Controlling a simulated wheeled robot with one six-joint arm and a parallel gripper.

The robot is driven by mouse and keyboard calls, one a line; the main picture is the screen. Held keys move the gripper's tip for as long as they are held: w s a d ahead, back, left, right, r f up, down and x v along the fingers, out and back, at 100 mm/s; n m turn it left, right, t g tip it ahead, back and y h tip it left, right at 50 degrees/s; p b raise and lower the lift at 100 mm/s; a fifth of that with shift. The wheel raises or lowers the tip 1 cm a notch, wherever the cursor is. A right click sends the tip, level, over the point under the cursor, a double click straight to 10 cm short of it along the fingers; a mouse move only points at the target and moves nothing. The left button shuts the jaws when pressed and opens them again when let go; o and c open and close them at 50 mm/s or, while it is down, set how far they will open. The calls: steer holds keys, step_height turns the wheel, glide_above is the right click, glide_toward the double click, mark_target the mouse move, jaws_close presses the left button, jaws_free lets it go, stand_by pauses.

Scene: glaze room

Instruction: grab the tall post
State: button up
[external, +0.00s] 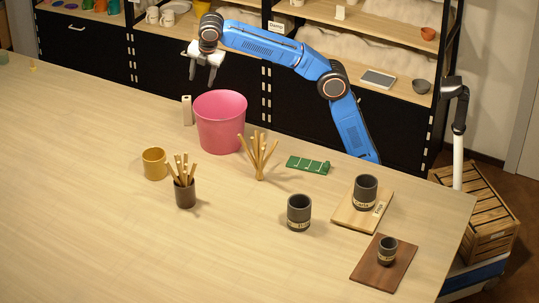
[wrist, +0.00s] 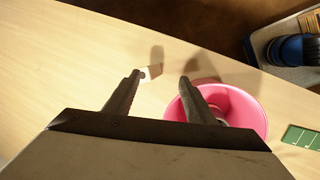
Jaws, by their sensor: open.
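A pale, narrow upright post (external: 187,110) stands on the table just left of a pink bucket (external: 220,124), a small gap from it. In the wrist view the post (wrist: 152,72) shows as a small pale block with a dark spot, beside the left fingertip, which partly covers it. My gripper (external: 202,78) is open and empty, above the post and the bucket's left side, fingers pointing down. In the wrist view its two dark fingers (wrist: 160,78) are apart; the right one overlaps the pink bucket (wrist: 240,105).
A yellow mug (external: 154,163), a dark cup of sticks (external: 185,192), a wooden peg stand (external: 259,158) and a green board (external: 308,165) stand nearby. Dark cups and wooden boards (external: 345,220) are at right. The table's left is mostly clear. Shelves stand behind.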

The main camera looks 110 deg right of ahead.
glide_above(186, 99)
steer(key=s, duration=0.2)
step_height(186, 99, down, 3)
steer(key=f+n, duration=0.1)
steer(key=f, duration=0.1)
steer(key=w+f+n+g, duration=0.1)
steer(key=f+n, duration=0.1)
steer(key=w+f+n+g+h, duration=0.1)
steer(key=f, duration=0.1)
steer(key=shift+a+n, duration=0.2)
steer(key=shift+n, duration=0.1)
steer(key=shift+x, duration=3.7)
steer(key=shift+s, duration=0.15)
jaws_close()
